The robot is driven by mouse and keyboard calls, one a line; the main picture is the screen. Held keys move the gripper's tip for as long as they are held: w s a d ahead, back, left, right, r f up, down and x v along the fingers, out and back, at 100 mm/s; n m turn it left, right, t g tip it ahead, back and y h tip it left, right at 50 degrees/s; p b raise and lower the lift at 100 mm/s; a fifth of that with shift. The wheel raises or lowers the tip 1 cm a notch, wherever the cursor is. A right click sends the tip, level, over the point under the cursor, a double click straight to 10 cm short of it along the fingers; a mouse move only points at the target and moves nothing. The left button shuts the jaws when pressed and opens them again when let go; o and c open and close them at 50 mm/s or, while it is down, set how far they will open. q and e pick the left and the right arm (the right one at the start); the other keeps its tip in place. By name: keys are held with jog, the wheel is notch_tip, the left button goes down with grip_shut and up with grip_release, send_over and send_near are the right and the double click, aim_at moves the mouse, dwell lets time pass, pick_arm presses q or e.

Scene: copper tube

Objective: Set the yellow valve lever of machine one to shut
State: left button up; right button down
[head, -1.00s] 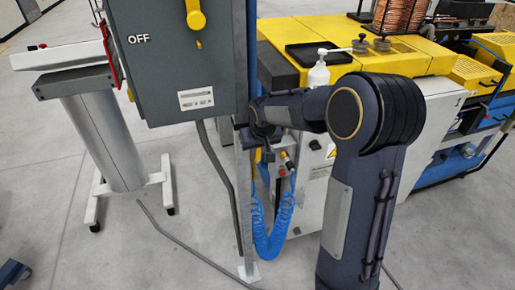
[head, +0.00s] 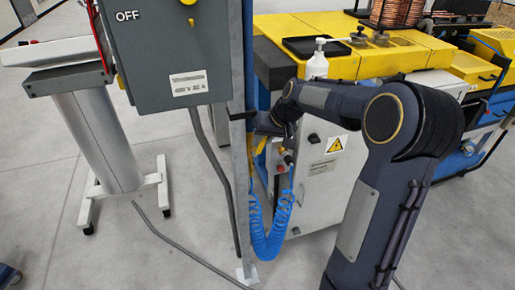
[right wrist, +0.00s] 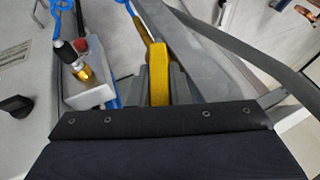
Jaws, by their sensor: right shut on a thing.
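The yellow valve lever (right wrist: 158,72) shows in the right wrist view as a narrow yellow bar pointing up the picture. My right gripper (right wrist: 158,92) is shut on it, with a grey finger on each side. In the head view a small yellow part (head: 258,146) shows beside the grey post, below my right gripper (head: 261,126). My own wrist hides most of the lever there, and its fingertips are hard to make out. I cannot tell the valve's position from these views. My left gripper is not in view.
A grey post (head: 239,190) stands close left of my gripper, carrying a grey OFF box (head: 165,50). A coiled blue hose (head: 268,235) hangs below. The white cabinet (head: 325,185) and yellow machine top (head: 405,60) lie behind my arm. Floor at lower left is mostly clear.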

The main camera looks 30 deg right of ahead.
jog(key=s+d+f+m+t+y+b, duration=0.1)
jog(key=d+f+m+t+y+b, duration=0.2)
jog(key=y+b, duration=0.8)
jog(key=shift+d+f+m+t+y+b, duration=0.5)
jog(key=shift+f+t+b, duration=0.95)
jog(key=shift+b, duration=1.65)
jog(key=shift+d+f+g, duration=0.1)
jog(key=shift+f+g, duration=0.2)
jog(key=shift+g, duration=0.05)
jog(key=c, duration=1.4)
grip_release()
jog(key=shift+o, duration=0.2)
jog(key=v, duration=0.8)
